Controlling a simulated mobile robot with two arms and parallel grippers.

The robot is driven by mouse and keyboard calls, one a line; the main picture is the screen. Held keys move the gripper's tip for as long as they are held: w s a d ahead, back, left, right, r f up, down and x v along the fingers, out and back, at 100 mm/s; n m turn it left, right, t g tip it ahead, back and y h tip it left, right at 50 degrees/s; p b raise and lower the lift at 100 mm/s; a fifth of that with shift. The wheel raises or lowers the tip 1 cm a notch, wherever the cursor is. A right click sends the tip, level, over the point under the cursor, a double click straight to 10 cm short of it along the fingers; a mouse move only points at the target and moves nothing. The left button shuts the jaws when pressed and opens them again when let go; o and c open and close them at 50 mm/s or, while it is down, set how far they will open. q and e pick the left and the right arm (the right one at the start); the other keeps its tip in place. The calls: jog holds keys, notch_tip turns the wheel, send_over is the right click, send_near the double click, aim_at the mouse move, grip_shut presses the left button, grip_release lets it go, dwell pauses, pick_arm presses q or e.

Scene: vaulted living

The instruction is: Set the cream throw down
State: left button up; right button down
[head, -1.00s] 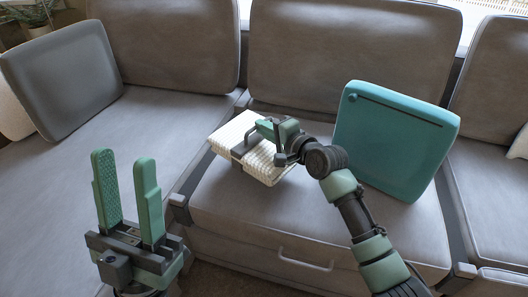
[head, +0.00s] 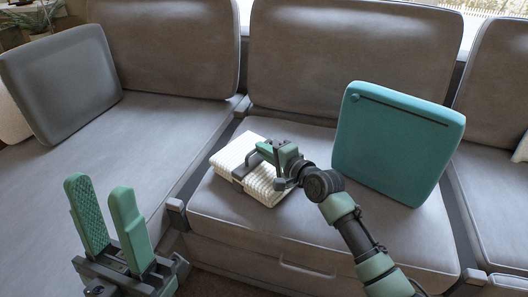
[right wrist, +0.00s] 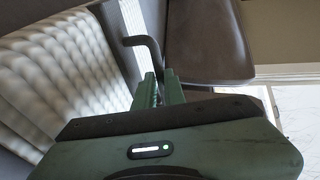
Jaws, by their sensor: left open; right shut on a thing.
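The cream throw (head: 232,157) is a folded, ribbed bundle with a dark band and handle (head: 248,164) around it. It is at the middle sofa seat (head: 320,225), level or nearly so; I cannot tell whether its underside touches the seat. My right gripper (head: 268,152) is shut on the throw's handle, above the bundle. In the right wrist view the throw (right wrist: 60,75) fills the left side, and the dark handle (right wrist: 150,52) runs to the green fingers (right wrist: 160,90). My left gripper (head: 104,218) is open and empty at lower left, apart from the throw.
A teal cushion (head: 392,145) leans on the backrest right of the throw. A grey cushion (head: 62,80) stands on the left seat. A dark gap with a strap (head: 176,207) divides the seats. The seat in front of the throw is clear.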

jog(key=c, duration=1.5)
grip_release()
jog(key=shift+f, duration=0.1)
